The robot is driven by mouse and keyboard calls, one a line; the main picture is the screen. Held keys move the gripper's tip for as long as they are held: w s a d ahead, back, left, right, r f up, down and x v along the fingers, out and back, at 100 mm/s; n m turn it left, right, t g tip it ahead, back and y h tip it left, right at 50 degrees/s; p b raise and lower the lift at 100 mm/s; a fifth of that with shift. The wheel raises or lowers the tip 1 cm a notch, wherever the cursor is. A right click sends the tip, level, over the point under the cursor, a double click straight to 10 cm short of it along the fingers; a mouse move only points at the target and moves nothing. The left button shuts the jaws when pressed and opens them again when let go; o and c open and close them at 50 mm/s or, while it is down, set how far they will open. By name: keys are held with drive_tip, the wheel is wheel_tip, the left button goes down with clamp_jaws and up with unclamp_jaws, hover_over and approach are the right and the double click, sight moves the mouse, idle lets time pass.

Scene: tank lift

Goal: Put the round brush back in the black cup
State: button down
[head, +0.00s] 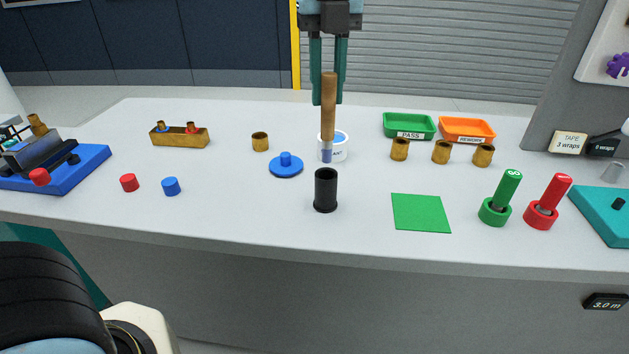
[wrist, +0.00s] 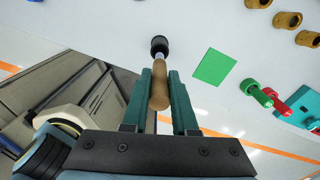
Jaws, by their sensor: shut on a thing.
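The round brush (head: 328,107) has a brown wooden handle and hangs upright, with its pale and blue lower end pointing down. My gripper (head: 328,100) is shut on the handle, with a teal finger on either side. The black cup (head: 325,190) stands upright on the table, below the brush in the head view. In the wrist view, the brush handle (wrist: 159,88) sits between my fingers (wrist: 160,92), and its far end points at the black cup (wrist: 159,45). The brush tip appears above the cup and apart from it in the head view. The inside of the cup is hidden.
A white tub (head: 339,149) with blue contents stands behind the brush. A blue knobbed disc (head: 286,166) lies left of the cup, a green square (head: 421,212) right of it. Green (head: 410,126) and orange (head: 467,130) trays stand at the back.

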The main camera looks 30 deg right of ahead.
sight(326, 142)
wheel_tip(326, 142, down, 10)
drive_tip(key=shift+r+p, duration=0.2)
drive_tip(key=shift+p, duration=0.5)
drive_tip(key=shift+f, duration=0.2)
drive_tip(key=c, duration=0.7)
unclamp_jaws()
drive_tip(key=shift+r, duration=0.1)
